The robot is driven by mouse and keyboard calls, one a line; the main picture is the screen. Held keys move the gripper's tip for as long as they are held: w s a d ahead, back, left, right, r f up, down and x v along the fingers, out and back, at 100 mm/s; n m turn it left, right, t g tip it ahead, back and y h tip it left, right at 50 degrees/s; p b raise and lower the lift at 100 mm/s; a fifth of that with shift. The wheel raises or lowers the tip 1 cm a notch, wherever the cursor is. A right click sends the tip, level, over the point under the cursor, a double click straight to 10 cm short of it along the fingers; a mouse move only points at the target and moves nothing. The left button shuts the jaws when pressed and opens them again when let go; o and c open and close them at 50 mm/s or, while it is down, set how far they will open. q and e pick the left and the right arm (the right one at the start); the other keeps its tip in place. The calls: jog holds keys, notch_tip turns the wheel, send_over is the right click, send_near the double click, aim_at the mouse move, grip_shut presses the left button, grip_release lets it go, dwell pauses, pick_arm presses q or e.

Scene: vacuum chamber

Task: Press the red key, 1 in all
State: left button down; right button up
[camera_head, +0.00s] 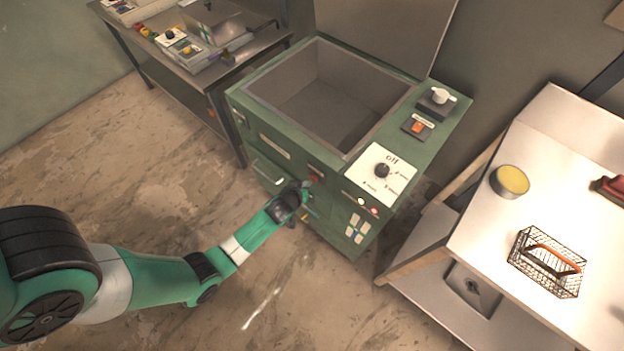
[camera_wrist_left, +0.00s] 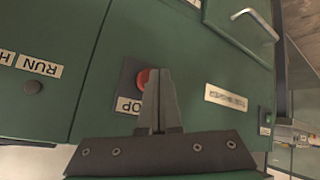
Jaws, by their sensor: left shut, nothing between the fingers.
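The red key (camera_wrist_left: 143,77) shows in the left wrist view as a round red button on a dark plate, with a label partly covered so that only "OP" reads. In the head view a small red spot (camera_head: 314,178) shows on the front of the green cabinet, just beyond my gripper. My left gripper (camera_head: 304,189) is shut and empty close to the cabinet front. In the left wrist view its fingertips (camera_wrist_left: 162,72) lie just right of the red key and overlap its edge. I cannot tell whether they touch. My right gripper is out of view.
The green cabinet (camera_head: 450,118) has an open top, a dial panel (camera_head: 365,160) and an orange switch (camera_head: 417,127). A "RUN" label (camera_wrist_left: 38,65) and a drawer handle (camera_wrist_left: 255,22) flank the key. A white table (camera_head: 480,230) stands right, a metal bench (camera_head: 255,50) back left.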

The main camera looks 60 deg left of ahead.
pick_arm(q)
jog(key=shift+w+a, duration=0.2)
jog(key=shift+w, duration=0.25)
dwell(0.4)
dwell(0.3)
jog(key=shift+s+d, duration=0.35)
jog(key=shift+s, duration=0.45)
jog(key=shift+s+d+p, duration=0.3)
jog(key=shift+s+p, duration=0.05)
jog(key=shift+s, duration=0.4)
jog(key=shift+s+d+p, duration=0.35)
jog(key=shift+s, duration=0.45)
jog(key=shift+s+d+p, duration=0.3)
jog(key=shift+s+p, duration=0.05)
jog(key=shift+s, duration=0.4)
